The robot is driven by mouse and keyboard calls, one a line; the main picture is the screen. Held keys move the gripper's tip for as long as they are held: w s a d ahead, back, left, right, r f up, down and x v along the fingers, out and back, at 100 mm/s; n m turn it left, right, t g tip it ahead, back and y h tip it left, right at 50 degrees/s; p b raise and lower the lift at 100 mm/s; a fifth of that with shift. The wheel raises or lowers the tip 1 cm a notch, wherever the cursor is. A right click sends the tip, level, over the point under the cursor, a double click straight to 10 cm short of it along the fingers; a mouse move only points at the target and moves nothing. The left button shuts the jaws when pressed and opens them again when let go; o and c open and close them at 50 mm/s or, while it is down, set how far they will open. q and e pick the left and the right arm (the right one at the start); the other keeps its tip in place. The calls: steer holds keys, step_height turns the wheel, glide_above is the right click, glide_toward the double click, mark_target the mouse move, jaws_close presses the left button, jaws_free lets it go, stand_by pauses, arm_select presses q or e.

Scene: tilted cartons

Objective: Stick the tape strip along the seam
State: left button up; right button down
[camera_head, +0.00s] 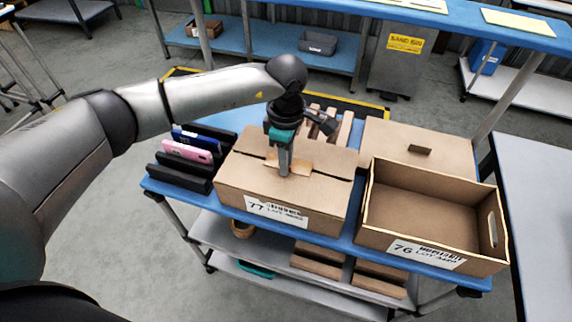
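A closed brown carton labelled 77 (238,180) sits on the blue table, with its top seam running from left to right across the lid. A short tan tape strip (304,166) shows at the middle of the seam, on both sides of my fingers. My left gripper (284,172) points down at the strip, with its fingertips at or just above the lid. The fingers are seen nearly edge-on and hide part of the strip, so I cannot tell whether they grip it. My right gripper is out of view.
An open carton labelled 76 (425,210) stands to the right, with a closed carton (385,140) behind it. A black rack (185,165) holding pink and blue items stands at the left. Wooden blocks (345,128) lie behind carton 77.

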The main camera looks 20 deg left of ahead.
arm_select(q)
steer(key=shift+c, duration=0.7)
steer(key=shift+c, duration=1.2)
jaws_close()
steer(key=shift+r, duration=0.1)
steer(key=shift+r+p, duration=2.2)
steer(key=shift+r, duration=1.25)
